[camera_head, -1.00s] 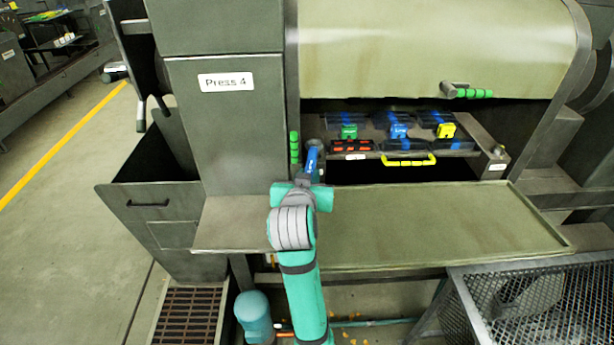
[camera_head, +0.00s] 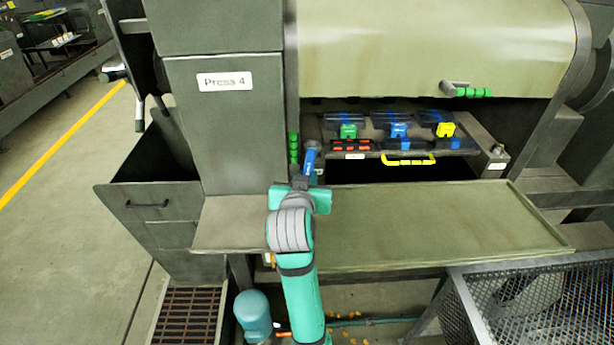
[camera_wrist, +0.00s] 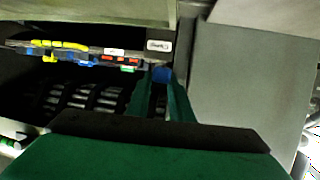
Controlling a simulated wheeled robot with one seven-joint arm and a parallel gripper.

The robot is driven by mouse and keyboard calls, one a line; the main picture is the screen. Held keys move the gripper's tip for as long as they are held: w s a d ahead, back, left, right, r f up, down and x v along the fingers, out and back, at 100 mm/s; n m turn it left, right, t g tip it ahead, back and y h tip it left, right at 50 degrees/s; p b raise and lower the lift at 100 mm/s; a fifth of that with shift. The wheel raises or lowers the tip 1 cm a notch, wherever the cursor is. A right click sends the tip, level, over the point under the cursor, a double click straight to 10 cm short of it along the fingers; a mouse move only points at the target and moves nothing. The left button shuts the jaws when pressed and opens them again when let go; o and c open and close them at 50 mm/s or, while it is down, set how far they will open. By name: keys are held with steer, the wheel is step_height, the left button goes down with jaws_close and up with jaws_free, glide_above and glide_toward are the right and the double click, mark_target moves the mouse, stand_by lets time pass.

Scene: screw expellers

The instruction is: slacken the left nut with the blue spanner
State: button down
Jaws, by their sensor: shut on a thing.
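The blue spanner (camera_head: 309,161) is in my gripper (camera_head: 306,181), pointing away from me at the left end of the tool shelf. In the wrist view my gripper (camera_wrist: 161,90) has its green fingers closed around the spanner, whose blue part (camera_wrist: 161,74) shows between the fingertips. The left nut cannot be made out; the spanner and gripper cover that corner. A nut-like knob (camera_head: 498,150) shows at the right end of the shelf. Whether the spanner's head touches the left nut cannot be told.
The shelf carries green (camera_head: 348,131), blue (camera_head: 398,130) and yellow (camera_head: 445,129) clamps and a yellow handle (camera_head: 408,161). Green grips (camera_head: 293,148) stand just left of the spanner. A wide tray (camera_head: 440,225) lies below, clear. The hood (camera_head: 430,50) hangs above.

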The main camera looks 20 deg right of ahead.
steer(key=shift+f, duration=0.1)
steer(key=shift+s+d, duration=0.1)
steer(key=shift+a+f, duration=0.2)
steer(key=shift+f, duration=0.15)
steer(key=shift+d+f, duration=0.2)
steer(key=shift+f, duration=0.3)
stand_by(0.7)
stand_by(0.3)
steer(key=shift+s+d+n+t+y, duration=0.15)
steer(key=shift+s+d+n+y, duration=0.05)
steer(key=shift+d+n+y, duration=0.25)
steer(key=shift+s+d+n+t+y, duration=0.2)
steer(key=shift+d+n+y, duration=0.15)
steer(key=shift+d+y, duration=0.15)
steer(key=shift+d, duration=0.1)
